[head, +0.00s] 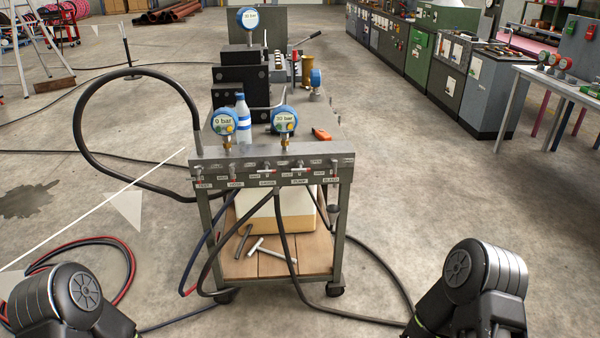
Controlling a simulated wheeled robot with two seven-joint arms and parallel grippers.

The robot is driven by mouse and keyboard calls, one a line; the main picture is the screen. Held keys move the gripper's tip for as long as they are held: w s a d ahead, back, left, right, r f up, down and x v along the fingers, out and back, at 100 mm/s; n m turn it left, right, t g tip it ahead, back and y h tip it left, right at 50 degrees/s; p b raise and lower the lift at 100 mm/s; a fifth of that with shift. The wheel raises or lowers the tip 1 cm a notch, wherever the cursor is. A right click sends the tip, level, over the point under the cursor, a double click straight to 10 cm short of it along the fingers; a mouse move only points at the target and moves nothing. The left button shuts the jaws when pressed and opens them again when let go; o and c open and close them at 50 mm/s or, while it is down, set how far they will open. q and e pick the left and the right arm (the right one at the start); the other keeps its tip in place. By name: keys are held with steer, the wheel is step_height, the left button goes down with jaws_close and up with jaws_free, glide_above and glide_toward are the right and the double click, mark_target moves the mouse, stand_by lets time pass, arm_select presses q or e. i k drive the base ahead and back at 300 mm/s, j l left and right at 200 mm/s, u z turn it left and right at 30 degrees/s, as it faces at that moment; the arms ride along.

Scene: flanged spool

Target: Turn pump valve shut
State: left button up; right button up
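The pump valve (299,170) is on the front panel (250,160) of a wheeled cart, above a small label that seems to read PUMP. Its small lever with some red on it appears to lie roughly sideways; its exact position against the small marks is too small to tell. Other similar valves sit in the same row, including the gauge valve (267,171) to its left and the bleed valve (331,171) to its right. Parts of my left and right arms show at the bottom corners, well short of the panel. Neither gripper shows.
A blue gauge reading 0 bar (224,121) and another reading 30 bar (285,119) rise above the panel. A black hose (82,130) loops out left, and other hoses hang in front of the cart (343,215).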

mark_target(300, 170)
steer(key=i+l+u, duration=0.1)
steer(key=l, duration=0.25)
steer(key=i+l+u, duration=0.1)
steer(key=i+l, duration=0.35)
steer(key=l, duration=0.25)
steer(key=i+l+u, duration=0.15)
steer(key=l, duration=0.2)
steer(key=i+l+u, duration=0.1)
steer(key=l, duration=0.3)
steer(key=i+l+u, duration=0.1)
steer(key=l, duration=0.25)
steer(key=i+l+u, duration=0.1)
steer(key=l, duration=0.3)
steer(key=i+l, duration=0.2)
steer(key=l, duration=0.25)
steer(key=j+u, duration=0.05)
